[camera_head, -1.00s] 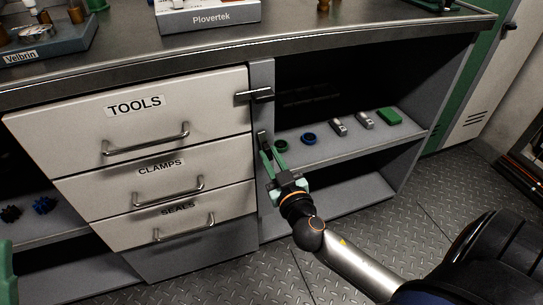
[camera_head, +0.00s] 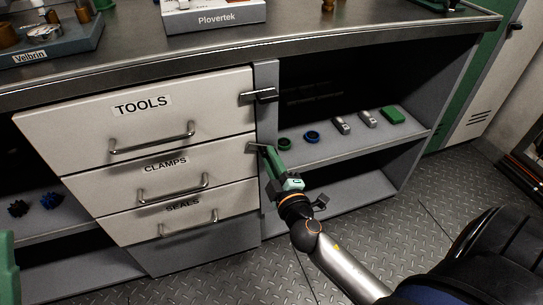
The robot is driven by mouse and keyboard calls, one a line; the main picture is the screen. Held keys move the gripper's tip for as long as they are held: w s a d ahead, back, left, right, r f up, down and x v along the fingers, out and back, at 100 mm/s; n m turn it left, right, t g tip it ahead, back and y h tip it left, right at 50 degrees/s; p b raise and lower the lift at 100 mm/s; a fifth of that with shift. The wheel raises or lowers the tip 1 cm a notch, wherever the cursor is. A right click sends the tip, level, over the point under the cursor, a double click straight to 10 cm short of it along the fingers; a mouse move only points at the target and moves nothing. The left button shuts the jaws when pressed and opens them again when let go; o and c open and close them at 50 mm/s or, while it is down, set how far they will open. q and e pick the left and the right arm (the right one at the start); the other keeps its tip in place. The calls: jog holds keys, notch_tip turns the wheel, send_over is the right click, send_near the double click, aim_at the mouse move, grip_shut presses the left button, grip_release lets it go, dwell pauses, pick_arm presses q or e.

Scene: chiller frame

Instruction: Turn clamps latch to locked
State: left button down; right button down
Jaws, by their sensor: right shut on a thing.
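The clamps latch (camera_head: 256,146) is a small dark handle on the grey post, beside the upper right of the CLAMPS drawer (camera_head: 137,181). Its visible end points left, across the drawer's edge, and it lies nearly level. My right gripper (camera_head: 268,150) has its green fingers shut on the latch, which they partly hide. The CLAMPS drawer looks closed. A green part at the lower left edge (camera_head: 8,265) seems to belong to my left gripper; its fingertips are out of sight.
The dark latch above (camera_head: 258,95) lies level across the TOOLS drawer's edge (camera_head: 215,88). The SEALS drawer (camera_head: 130,226) is below. Right of the post, an open shelf (camera_head: 340,148) holds rings, small metal parts and a green block (camera_head: 393,115). The worktop edge (camera_head: 150,75) overhangs.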

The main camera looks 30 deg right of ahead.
jog(key=n, duration=0.5)
jog(key=shift+f+p, duration=0.25)
jog(key=shift+p, duration=0.05)
dwell(0.4)
jog(key=c, duration=0.8)
grip_release()
jog(key=b+v, duration=0.3)
jog(key=v, duration=0.9)
jog(key=shift+s, duration=0.25)
jog(key=shift+f, duration=0.1)
